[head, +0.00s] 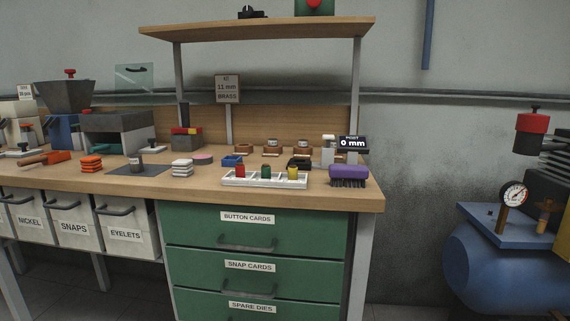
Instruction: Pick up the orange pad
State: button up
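An orange pad (91,163), thick and with dark lines across its side like a small stack, lies on the wooden bench top (215,186) at the left, near the front edge. An orange-red tool with a wooden handle (45,158) lies to its left. A dark flat mat (139,169) with a small grey cylinder (136,162) on it is to its right. My gripper is not in view.
A similar white stack (182,168) and a white tray (264,180) with red, green and yellow bottles stand further right, beside a purple brush (348,175). A grey press-like block (118,132) stands behind the pad. Labelled bins (75,222) hang below the front edge.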

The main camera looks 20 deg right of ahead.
aim_at(91, 164)
jog(key=i+j, duration=0.25)
jog(key=j, duration=0.15)
jog(key=i+j, duration=0.2)
jog(key=j, duration=0.2)
jog(key=i+j, duration=0.25)
jog(key=j, duration=0.15)
jog(key=i+j, duration=0.2)
jog(key=j, duration=0.2)
